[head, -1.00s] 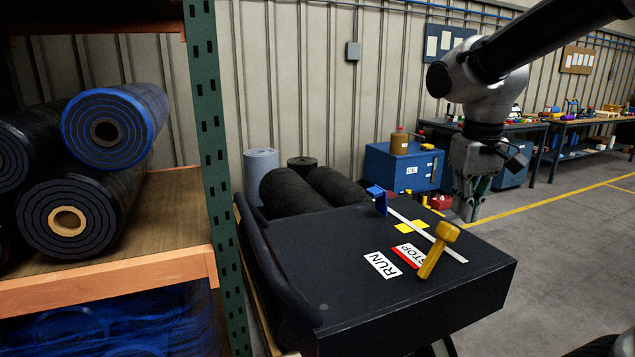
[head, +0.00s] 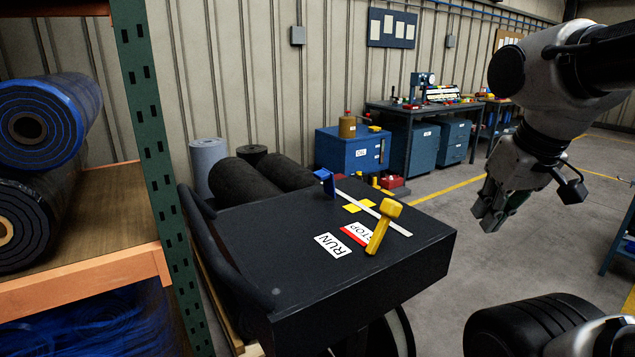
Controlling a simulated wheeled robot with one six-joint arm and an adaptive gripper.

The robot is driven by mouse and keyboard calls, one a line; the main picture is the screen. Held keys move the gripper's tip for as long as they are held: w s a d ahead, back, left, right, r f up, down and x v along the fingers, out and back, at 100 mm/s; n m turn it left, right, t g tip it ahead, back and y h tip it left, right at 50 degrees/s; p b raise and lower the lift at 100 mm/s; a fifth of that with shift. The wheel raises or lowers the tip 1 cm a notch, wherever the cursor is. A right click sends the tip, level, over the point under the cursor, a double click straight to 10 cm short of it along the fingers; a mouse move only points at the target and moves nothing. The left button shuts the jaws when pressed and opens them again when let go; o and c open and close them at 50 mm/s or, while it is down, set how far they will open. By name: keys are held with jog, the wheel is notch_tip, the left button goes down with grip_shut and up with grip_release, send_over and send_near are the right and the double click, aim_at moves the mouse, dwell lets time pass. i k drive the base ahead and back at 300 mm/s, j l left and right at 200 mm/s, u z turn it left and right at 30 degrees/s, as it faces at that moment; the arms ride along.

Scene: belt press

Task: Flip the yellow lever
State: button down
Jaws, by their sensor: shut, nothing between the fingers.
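The yellow lever (head: 382,228) stands on top of the black press table (head: 290,235). It is tilted, with its thick head up and to the right and its shaft running down toward the front edge. A red and white STOP label (head: 357,233) lies just beside it, partly covered by the lever. A white RUN label (head: 333,244) lies further left. My gripper (head: 490,222) is shut and empty in the air, to the right of the table and apart from the lever.
A metal ruler with a blue end piece (head: 325,180) lies across the table behind the lever. A shelf with an orange beam (head: 90,275) and rolled belts stands at left. A blue cabinet (head: 345,150) stands behind. Open floor (head: 450,205) lies to the right.

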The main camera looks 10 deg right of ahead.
aim_at(390, 208)
jog(key=l+u, duration=0.25)
jog(key=l, duration=0.2)
jog(key=k+l+u, duration=0.1)
jog(key=l+u, duration=0.15)
jog(key=l, duration=0.15)
jog(key=k+l+u, duration=0.1)
jog(key=l+u, duration=0.15)
jog(key=l, duration=0.2)
jog(key=k+l, duration=0.15)
